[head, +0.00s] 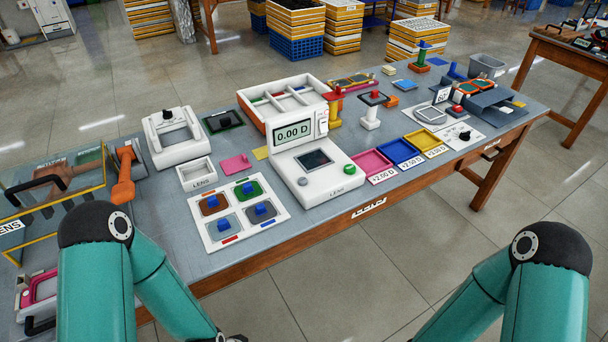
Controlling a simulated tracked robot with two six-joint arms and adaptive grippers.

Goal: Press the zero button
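A white lens meter (318,178) stands near the middle of the table, its upright display (293,132) reading 0.00 D. A green round button (350,169) sits on the right of its base and a grey round button (302,182) on the left front. I cannot read a zero mark on either button. A dark square plate (314,159) lies between them. Both my teal arms come in at the bottom, well in front of the lens meter. Their grippers are below the picture edge, so neither gripper shows.
A white board (280,213) with coloured pads and blue blocks lies left of the meter. Pink, blue and yellow trays (402,152) lie to its right. A white compartment box (288,93) stands behind it. An orange-armed fixture (125,175) and glass-sided case stand at far left.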

